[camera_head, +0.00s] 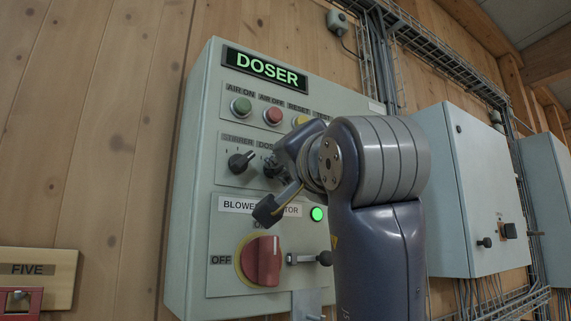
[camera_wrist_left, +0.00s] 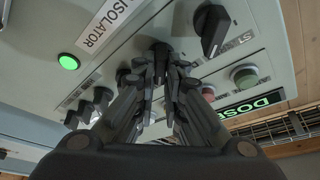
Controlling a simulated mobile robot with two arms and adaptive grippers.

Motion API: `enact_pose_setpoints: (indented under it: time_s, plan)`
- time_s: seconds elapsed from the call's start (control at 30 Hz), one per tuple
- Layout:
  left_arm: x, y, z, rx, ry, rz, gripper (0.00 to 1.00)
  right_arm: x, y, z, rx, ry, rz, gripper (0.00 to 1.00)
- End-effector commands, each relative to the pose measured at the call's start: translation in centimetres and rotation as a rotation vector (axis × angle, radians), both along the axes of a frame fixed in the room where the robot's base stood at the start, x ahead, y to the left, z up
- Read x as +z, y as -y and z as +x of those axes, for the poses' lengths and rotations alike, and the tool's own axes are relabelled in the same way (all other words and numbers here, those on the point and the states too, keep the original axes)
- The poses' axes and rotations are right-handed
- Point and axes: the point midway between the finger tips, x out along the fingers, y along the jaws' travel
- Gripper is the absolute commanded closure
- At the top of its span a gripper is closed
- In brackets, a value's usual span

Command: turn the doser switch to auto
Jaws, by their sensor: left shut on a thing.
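The grey control box headed DOSER (camera_head: 200,190) hangs on the wooden wall. The doser switch (camera_head: 270,169) is a small black knob to the right of the stirrer switch (camera_head: 241,161); my gripper partly covers it and its label. My left gripper (camera_head: 274,172) is at the doser switch, its fingers closed around the knob. In the left wrist view the left gripper (camera_wrist_left: 162,62) has its fingertips close together on the knob, mostly hiding it. The stirrer switch (camera_wrist_left: 211,28) shows beside it there. I cannot read the doser switch's pointer position.
A green button (camera_head: 241,106) and red button (camera_head: 272,115) sit above the switches. Below are a lit green lamp (camera_head: 317,213) and the red isolator handle (camera_head: 263,261). Another grey cabinet (camera_head: 470,190) stands right. In the wrist view, more black knobs (camera_wrist_left: 101,97) lie left of the fingers.

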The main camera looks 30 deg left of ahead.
Motion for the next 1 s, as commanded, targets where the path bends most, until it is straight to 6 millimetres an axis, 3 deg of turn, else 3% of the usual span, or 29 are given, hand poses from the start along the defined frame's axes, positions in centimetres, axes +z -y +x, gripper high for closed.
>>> enact_pose_setpoints:
  time_s: [0.23,0.27,0.33,0.73,1.0]
  plan:
    - [0.1,0.1,0.0,0.001,0.000,0.004,1.00,0.0,0.0,0.0,0.000,0.000,0.000,0.60]
    - [0.1,0.1,0.0,0.001,0.000,0.004,0.86,0.0,0.0,0.0,0.000,0.000,0.000,0.60]
    - [0.1,0.1,0.0,0.001,0.000,0.004,0.70,0.0,0.0,0.0,0.000,0.000,0.000,0.60]
    - [0.0,0.3,-0.2,0.000,0.000,0.002,0.70,0.0,0.1,0.0,0.001,0.000,-0.001,0.60]
    - [-1.2,3.8,-2.9,-0.004,0.001,0.003,0.70,0.0,0.0,0.0,0.000,0.000,0.000,0.60]
